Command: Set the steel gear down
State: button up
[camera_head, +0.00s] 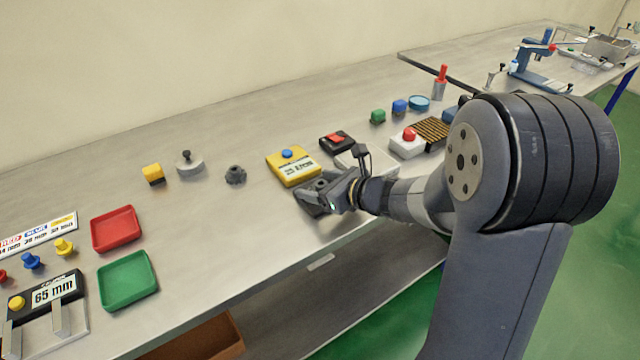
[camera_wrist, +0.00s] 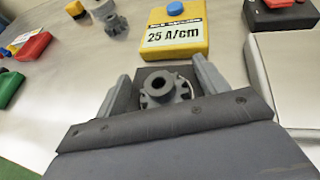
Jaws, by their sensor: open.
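A grey toothed gear with a round hub and a dark bore (camera_wrist: 158,88) lies between the two fingers of my gripper (camera_wrist: 168,85), bore facing up. The fingers stand open either side of it; a small gap to each finger seems to show. In the head view my gripper (camera_head: 318,198) is low over the table front, just below the yellow box, and partly hides the gear (camera_head: 320,184). A dark flat patch shows behind the gear in the wrist view; I cannot tell what it is. A second, darker gear (camera_head: 235,175) stands on the table to the left.
The steel table (camera_head: 225,225) is clear left of my gripper. A yellow box (camera_head: 293,168) reading 25 A/cm, with a blue knob, is close behind. A black box with a red top (camera_head: 337,142) is behind right. Red (camera_head: 115,230) and green (camera_head: 128,280) trays lie left.

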jog(key=shift+r, duration=0.25)
jog(key=v, duration=1.2)
